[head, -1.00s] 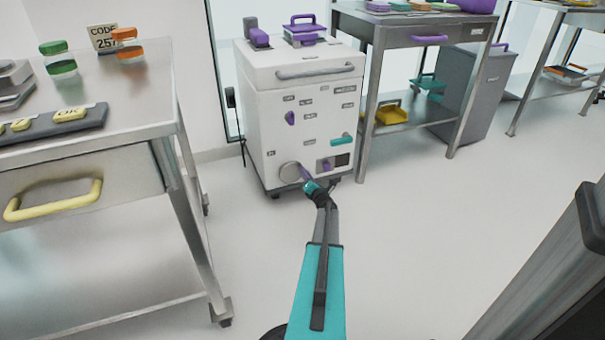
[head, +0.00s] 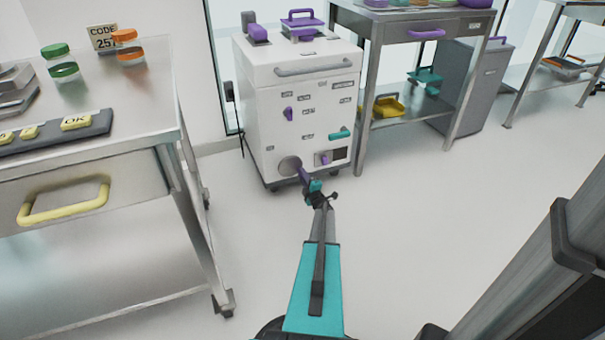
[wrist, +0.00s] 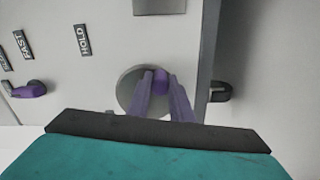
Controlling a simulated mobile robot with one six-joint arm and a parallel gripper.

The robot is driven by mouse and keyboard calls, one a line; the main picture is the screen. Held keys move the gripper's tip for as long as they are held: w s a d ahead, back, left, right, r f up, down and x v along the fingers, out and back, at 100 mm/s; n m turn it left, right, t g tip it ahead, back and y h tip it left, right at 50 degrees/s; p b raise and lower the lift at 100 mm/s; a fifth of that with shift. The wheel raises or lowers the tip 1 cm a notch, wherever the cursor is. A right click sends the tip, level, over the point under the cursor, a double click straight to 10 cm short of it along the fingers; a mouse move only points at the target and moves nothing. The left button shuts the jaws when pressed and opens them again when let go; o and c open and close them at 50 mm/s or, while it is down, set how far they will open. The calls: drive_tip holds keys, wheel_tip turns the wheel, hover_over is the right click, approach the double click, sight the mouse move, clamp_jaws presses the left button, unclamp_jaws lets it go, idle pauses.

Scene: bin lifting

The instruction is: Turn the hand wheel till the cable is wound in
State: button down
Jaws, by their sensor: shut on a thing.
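The hand wheel is a round grey disc (head: 287,167) low on the front of a white cabinet (head: 262,113). In the wrist view the wheel (wrist: 130,92) carries a small purple knob (wrist: 161,80) toward its right rim. My gripper (head: 301,170) reaches the wheel from the front. Its purple fingers (wrist: 160,90) are shut on the knob, one on each side. A thin dark cord (head: 242,146) hangs at the cabinet's left side. I cannot tell if it is the cable to be wound.
A steel bench (head: 140,137) stands close on the left. A steel table (head: 396,37) stands right of the cabinet, with a grey bin (head: 475,90) beside it. The cabinet front also has a teal handle (head: 338,134) and purple knobs. The floor in front is clear.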

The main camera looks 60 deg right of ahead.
drive_tip(key=m, duration=0.2)
drive_tip(key=a+f+m+p, duration=0.1)
drive_tip(key=w+m+p, duration=0.1)
drive_tip(key=m, duration=0.1)
drive_tip(key=shift+a+f+m, duration=0.15)
drive_tip(key=shift+f+m, duration=0.15)
drive_tip(key=shift+f, duration=0.1)
drive_tip(key=c, duration=1.6)
unclamp_jaws()
drive_tip(key=shift+a, duration=0.1)
drive_tip(key=p+v, duration=0.2)
drive_tip(key=v, duration=1.1)
drive_tip(key=shift+s+a+p, duration=0.3)
drive_tip(key=shift+p, duration=0.05)
